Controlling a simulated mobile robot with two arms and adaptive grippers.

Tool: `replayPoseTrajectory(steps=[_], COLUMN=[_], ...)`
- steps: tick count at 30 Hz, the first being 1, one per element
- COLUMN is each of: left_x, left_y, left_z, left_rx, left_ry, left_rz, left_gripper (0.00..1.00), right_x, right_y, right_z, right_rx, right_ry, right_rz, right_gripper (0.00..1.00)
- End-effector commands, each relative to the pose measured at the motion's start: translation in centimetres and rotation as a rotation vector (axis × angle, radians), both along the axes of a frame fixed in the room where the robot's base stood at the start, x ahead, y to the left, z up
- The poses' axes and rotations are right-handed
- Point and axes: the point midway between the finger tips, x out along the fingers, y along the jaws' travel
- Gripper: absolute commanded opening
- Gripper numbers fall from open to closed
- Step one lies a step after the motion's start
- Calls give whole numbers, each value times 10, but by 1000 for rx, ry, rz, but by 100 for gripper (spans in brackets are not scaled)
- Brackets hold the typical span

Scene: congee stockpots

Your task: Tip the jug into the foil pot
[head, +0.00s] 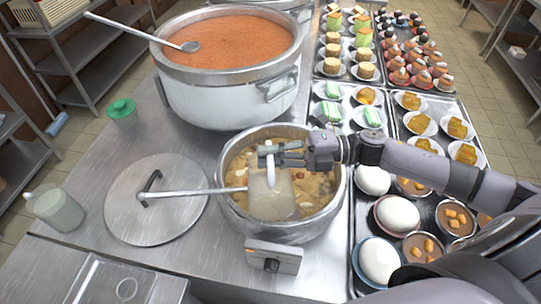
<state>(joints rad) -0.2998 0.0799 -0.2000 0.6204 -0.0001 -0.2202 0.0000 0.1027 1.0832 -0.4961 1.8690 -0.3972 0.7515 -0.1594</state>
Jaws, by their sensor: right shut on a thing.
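My right gripper (280,153) comes in from the right over the metal pot (279,233) of brownish food. It is shut on a pale, translucent jug (271,198). The jug is over or partly in the pot's mouth; I cannot tell whether it touches the food, or how far it tilts. The gripper hides part of the jug's top. The foil pot is probably this metal pot, but its finish does not settle that. My left gripper is not in view.
A ladle (190,193) reaches from the pot across a round lid (156,205). A large pot of orange food (228,96) stands behind. A second jug (59,211) and a green-lidded container (122,114) stand left. Trays of dishes (398,187) fill the right side.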

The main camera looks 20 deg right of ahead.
Motion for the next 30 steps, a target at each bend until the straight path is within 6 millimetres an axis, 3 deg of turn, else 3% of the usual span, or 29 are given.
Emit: replayPoseTrajectory(steps=[15, 30], left_x=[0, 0], left_y=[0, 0], left_z=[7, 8], left_rx=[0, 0], left_ry=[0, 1], left_rz=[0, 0], left_gripper=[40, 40], right_x=[18, 21], right_y=[-6, -8], right_z=[6, 7], right_rx=[43, 53], right_ry=[121, 149], right_rz=[-1, 0], right_gripper=[0, 0])
